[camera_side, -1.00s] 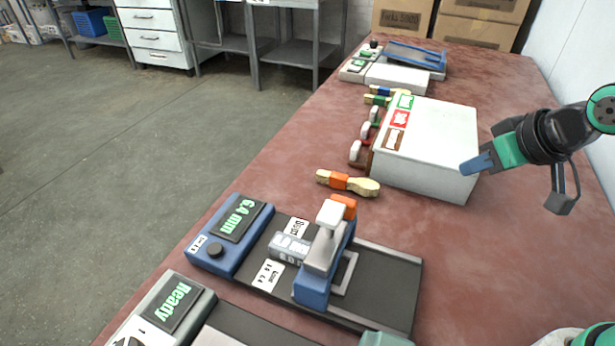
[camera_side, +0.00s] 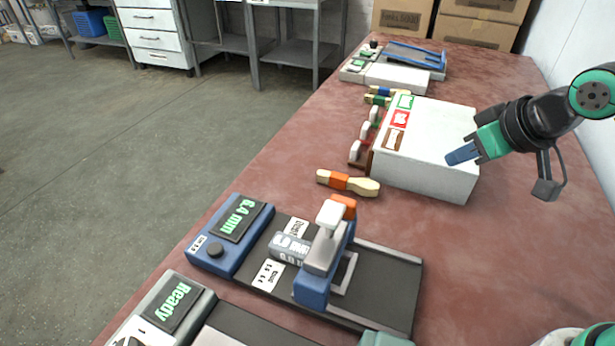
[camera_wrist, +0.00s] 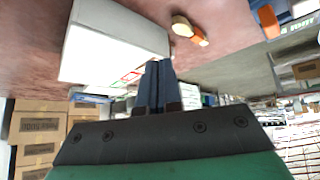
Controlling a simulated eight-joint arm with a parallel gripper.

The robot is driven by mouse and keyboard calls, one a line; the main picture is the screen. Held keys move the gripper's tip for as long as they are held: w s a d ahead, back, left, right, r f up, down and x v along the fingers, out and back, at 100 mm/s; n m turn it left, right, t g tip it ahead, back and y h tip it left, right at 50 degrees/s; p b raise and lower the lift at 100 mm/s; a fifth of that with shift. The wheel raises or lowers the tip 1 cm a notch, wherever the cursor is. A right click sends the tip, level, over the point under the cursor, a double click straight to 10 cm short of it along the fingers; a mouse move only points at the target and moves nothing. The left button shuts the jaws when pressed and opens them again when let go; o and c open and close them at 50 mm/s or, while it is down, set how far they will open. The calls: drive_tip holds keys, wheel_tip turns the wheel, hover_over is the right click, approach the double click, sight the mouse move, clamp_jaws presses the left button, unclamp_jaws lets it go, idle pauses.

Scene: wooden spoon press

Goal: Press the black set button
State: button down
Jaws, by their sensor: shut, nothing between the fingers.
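A black round button (camera_side: 215,250) sits on the blue control box (camera_side: 205,262) in the side view, below a screen reading 6.4 mm. A small white label beside it is too small to read. The blue box joins a press with a blue upright (camera_side: 312,287) and a white-topped head. My gripper (camera_side: 450,158) is shut and empty, in front of the white box's right part and far from the button. In the wrist view, the closed blue fingers (camera_wrist: 157,72) point toward the white box; the button is not recognizable there.
The white box (camera_side: 430,120) with coloured labels stands mid-table. A wooden spoon with an orange band (camera_side: 348,183) lies in front of it. A second control box (camera_side: 170,310) reading Ready is at the bottom. The red table is clear at right.

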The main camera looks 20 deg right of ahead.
drive_tip(key=w+a+r+n+y, duration=0.1)
drive_tip(key=w+a+r+n, duration=0.1)
drive_tip(key=w+a+n, duration=0.35)
drive_tip(key=n+t+y, duration=0.1)
drive_tip(key=n+y, duration=0.2)
drive_tip(key=n, duration=0.5)
hover_over(219, 251)
wheel_tip(219, 251, down, 3)
drive_tip(key=shift+r, duration=0.2)
drive_tip(key=shift+f, duration=4.4)
drive_tip(key=shift+f, duration=0.4)
